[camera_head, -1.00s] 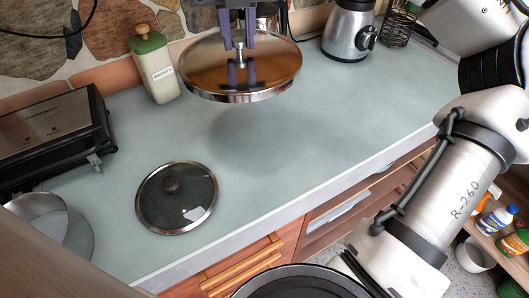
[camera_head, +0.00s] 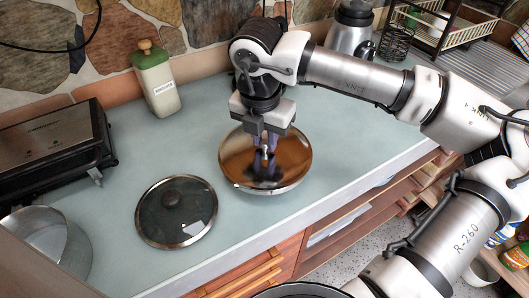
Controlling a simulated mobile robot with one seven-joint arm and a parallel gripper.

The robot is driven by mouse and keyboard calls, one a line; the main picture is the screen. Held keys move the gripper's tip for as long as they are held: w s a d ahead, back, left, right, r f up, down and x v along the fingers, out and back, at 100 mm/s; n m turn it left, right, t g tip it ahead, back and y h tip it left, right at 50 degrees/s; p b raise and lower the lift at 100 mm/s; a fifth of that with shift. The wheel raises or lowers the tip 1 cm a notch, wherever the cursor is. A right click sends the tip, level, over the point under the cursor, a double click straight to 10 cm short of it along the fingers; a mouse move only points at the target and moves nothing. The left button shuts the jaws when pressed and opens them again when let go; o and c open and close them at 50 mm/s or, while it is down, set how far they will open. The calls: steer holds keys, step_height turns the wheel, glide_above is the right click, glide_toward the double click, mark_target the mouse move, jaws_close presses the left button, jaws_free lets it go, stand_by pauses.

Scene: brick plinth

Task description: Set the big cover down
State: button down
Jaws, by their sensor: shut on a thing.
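The big cover (camera_head: 290,172) is a round, shiny metal lid with a knob in its middle. It is at or just above the pale counter, right of a smaller glass lid; I cannot tell whether its rim touches the counter. My gripper (camera_head: 265,148) points down from above and is shut on the cover's knob. The fingers partly hide the knob. The smaller glass lid (camera_head: 160,222) has a dark knob and lies flat on the counter.
A black and steel grill (camera_head: 50,150) and a metal pot (camera_head: 45,240) stand at the left. A canister (camera_head: 156,85) is at the back wall, and a blender (camera_head: 350,35) behind my arm. The counter's front edge (camera_head: 270,235) runs close in front of the cover.

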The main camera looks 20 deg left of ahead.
mark_target(264, 152)
steer(key=shift+f+p, duration=0.5)
steer(key=shift+f, duration=2.6)
steer(key=shift+f, duration=0.2)
steer(key=c, duration=1.3)
jaws_free()
steer(key=shift+r, duration=0.1)
steer(key=r, duration=0.4)
steer(key=s+r+b, duration=0.1)
steer(key=r, duration=0.3)
steer(key=r+b, duration=0.1)
steer(key=r, duration=0.3)
steer(key=shift+s+r, duration=0.1)
steer(key=shift+s, duration=0.15)
